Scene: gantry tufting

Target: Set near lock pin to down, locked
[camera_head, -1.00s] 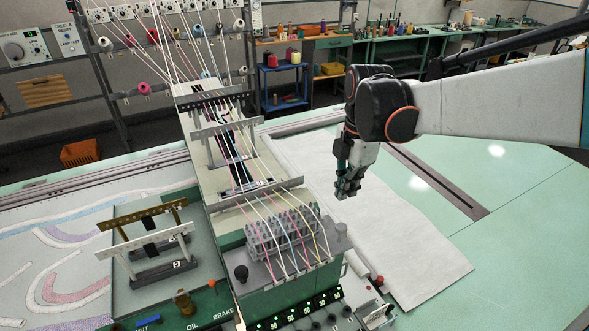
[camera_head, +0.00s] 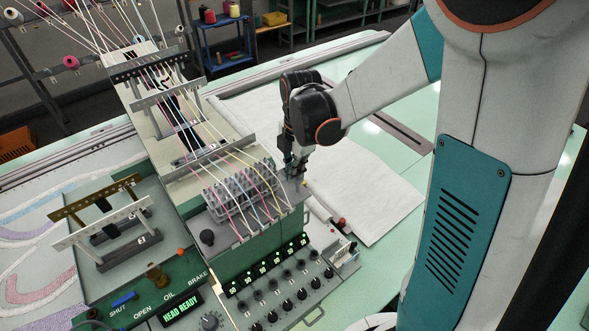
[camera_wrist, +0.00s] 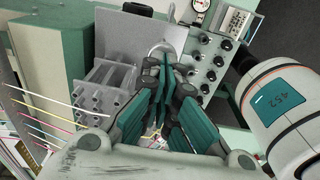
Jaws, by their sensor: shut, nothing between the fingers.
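My gripper (camera_head: 295,172) is shut and empty, pointing down at the right end of the tufting head (camera_head: 245,225), beside the grey block of thread guides (camera_head: 240,192). In the wrist view the teal fingers of my gripper (camera_wrist: 165,70) are together, just in front of a round grey knob (camera_wrist: 160,50) on the head's top plate. I cannot tell whether the fingers touch it.
Taut threads (camera_head: 185,110) run down to the guide block, left of my gripper. A control panel (camera_head: 275,295) with black knobs and green displays lies in front; another display reads HEAD READY (camera_head: 182,310). White cloth (camera_head: 365,190) lies to the right.

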